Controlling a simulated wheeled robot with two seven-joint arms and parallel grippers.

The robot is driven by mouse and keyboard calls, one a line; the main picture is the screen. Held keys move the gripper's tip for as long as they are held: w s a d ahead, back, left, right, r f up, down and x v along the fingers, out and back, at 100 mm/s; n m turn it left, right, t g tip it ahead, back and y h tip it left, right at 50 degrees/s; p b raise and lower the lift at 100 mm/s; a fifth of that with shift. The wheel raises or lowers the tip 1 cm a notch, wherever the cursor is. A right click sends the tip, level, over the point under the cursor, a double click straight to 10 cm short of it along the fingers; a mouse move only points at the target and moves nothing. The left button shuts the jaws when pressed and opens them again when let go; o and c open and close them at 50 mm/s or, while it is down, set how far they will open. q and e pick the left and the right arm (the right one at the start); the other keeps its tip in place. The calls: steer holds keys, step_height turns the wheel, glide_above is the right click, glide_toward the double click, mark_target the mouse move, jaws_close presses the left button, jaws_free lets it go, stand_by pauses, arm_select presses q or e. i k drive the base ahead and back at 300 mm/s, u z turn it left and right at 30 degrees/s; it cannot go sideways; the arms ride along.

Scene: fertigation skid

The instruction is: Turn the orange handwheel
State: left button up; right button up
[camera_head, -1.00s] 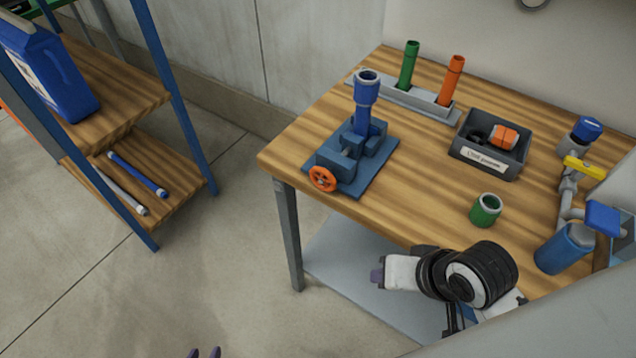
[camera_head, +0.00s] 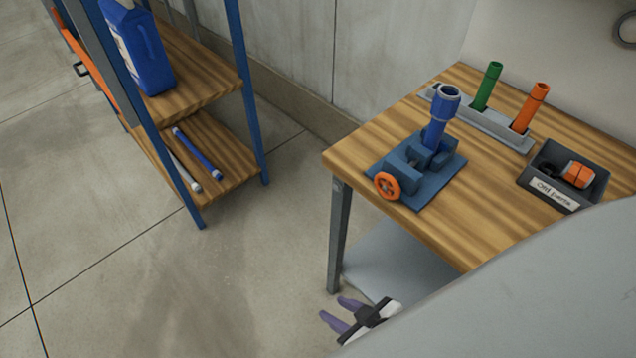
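The orange handwheel (camera_head: 387,186) is on the front of a blue vise (camera_head: 420,165) near the table's left corner. The vise holds an upright blue pipe piece (camera_head: 440,118) with a pale ring at its top. My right gripper (camera_head: 331,306) is low at the bottom of the picture, below the handwheel in the picture and apart from it. Its two purple fingers are spread with nothing between them. My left gripper is not in view.
The wooden table (camera_head: 480,215) also bears a grey rack (camera_head: 480,118) with a green tube (camera_head: 487,86) and an orange tube (camera_head: 530,108), and a dark parts box (camera_head: 563,190). A blue-framed shelf (camera_head: 235,85) stands left. Floor between them is clear. The table's right front is hidden.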

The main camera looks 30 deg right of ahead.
mark_target(392, 184)
steer(key=u, duration=1.3)
steer(key=i, duration=1.85)
steer(key=z, duration=3.85)
